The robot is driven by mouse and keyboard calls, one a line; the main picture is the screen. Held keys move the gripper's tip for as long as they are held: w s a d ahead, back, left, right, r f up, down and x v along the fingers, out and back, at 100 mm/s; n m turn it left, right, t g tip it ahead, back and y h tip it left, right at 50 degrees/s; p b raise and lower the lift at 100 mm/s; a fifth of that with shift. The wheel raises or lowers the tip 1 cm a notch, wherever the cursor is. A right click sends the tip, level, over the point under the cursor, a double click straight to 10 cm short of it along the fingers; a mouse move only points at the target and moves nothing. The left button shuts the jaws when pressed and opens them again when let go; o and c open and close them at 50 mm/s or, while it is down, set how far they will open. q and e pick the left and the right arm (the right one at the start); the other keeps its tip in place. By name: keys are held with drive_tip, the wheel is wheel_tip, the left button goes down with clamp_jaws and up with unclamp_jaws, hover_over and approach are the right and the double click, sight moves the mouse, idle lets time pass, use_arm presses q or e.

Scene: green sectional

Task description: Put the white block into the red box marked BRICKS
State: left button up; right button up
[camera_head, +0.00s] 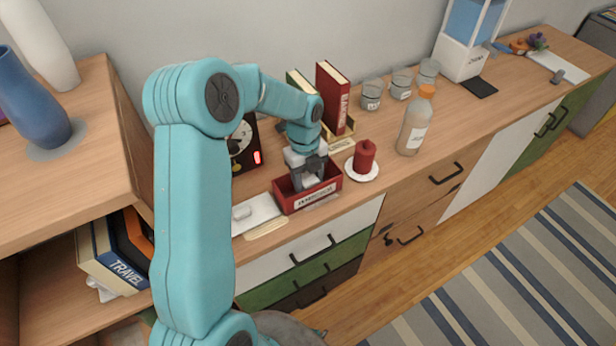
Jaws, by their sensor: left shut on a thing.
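The red box (290,201) stands at the front edge of the wooden counter, with a pale label on its front wall that is too small to read surely. My left gripper (309,183) points down into it, with its fingertips at about the rim. It is shut on a pale thing, apparently the white block, mostly hidden by the fingers and the box. A small whitish raised shape (242,213) lies on a white plate left of the box; I cannot tell what it is. My right gripper is out of view.
A red candle (364,157) on a white saucer stands close right of the box. Behind are upright books (331,97), a black dial device (243,145) and glass jars (371,94). A bottle (414,124) stands farther right. My left arm hides part of the counter.

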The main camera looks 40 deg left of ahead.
use_arm(q)
drive_tip(key=o, duration=1.1)
drive_tip(key=r, duration=0.5)
drive_tip(key=a+r, duration=0.1)
drive_tip(key=r, duration=0.4)
drive_tip(key=a+r, duration=0.1)
drive_tip(key=r, duration=0.5)
drive_tip(key=shift+w+r, duration=0.1)
drive_tip(key=shift+w, duration=0.15)
